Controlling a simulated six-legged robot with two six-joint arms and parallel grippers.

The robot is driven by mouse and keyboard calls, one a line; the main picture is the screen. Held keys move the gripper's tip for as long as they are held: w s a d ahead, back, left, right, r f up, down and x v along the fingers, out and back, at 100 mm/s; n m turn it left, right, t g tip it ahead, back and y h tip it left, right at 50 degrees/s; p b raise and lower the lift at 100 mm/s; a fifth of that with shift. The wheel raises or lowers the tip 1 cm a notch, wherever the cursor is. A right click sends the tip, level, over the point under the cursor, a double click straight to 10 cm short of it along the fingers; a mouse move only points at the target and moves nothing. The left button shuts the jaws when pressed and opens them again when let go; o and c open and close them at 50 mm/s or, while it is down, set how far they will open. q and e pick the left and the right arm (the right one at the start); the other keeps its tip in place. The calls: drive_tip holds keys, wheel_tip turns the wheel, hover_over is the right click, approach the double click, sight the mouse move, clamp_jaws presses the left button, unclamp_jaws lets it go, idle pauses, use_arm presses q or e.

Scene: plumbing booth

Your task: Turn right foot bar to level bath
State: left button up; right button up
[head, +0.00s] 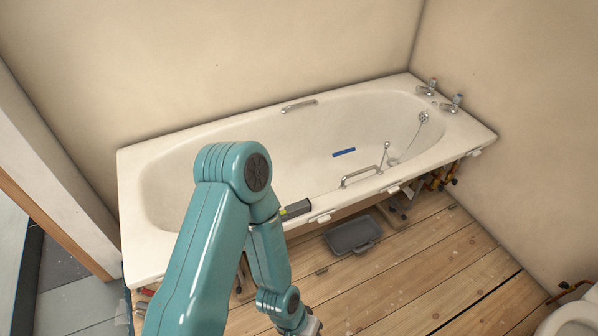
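The white bath (215,143) stands along the back wall with its front side open underneath. A small dark level-like block with a yellow-green end (297,209) lies on its front rim. Under the right half, metal foot parts (397,208) show on a wooden board; which piece is the right foot bar I cannot tell. My teal arm comes in from the lower left and bends down in front of the bath, hiding part of its front. Its gripper (312,327) is only partly seen at the bottom edge, and its fingers are out of frame. My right gripper is not in view.
A grey tray (353,236) lies on the plank floor in front of the bath. Copper pipes and valves (440,180) sit under the bath's right end. Taps (453,103) stand on the right rim. A white fixture (572,318) fills the lower right corner. The floor (440,255) between is clear.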

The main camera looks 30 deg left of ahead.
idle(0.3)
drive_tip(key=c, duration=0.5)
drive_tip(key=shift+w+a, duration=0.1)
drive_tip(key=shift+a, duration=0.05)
